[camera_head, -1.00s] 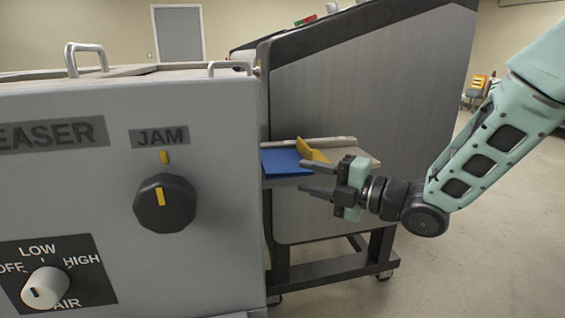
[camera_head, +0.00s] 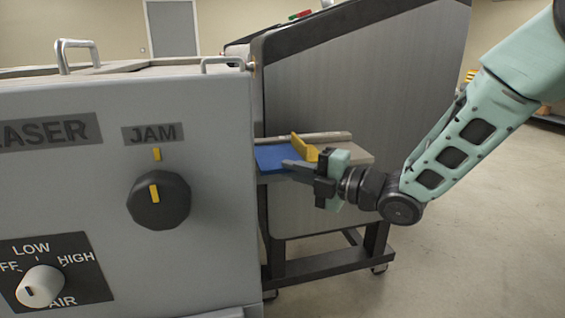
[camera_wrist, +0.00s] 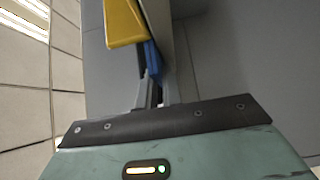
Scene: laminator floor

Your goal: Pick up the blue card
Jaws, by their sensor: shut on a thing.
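The blue card (camera_head: 270,158) lies flat on a small shelf (camera_head: 357,158) at the side of the large grey machine. In the wrist view the blue card (camera_wrist: 152,58) shows as a thin edge-on strip running up from my fingers. My gripper (camera_head: 290,166) reaches in from the right at the card's near right edge. In the wrist view my gripper (camera_wrist: 158,88) has its fingers close together, shut on the card's edge. Part of the card is hidden behind the fingers and the yellow guide.
A yellow guide (camera_head: 304,150) stands on the shelf beside the card, close above my fingers; it also shows in the wrist view (camera_wrist: 124,24). A grey cabinet with a JAM knob (camera_head: 158,201) stands at the left. Open floor lies at the right.

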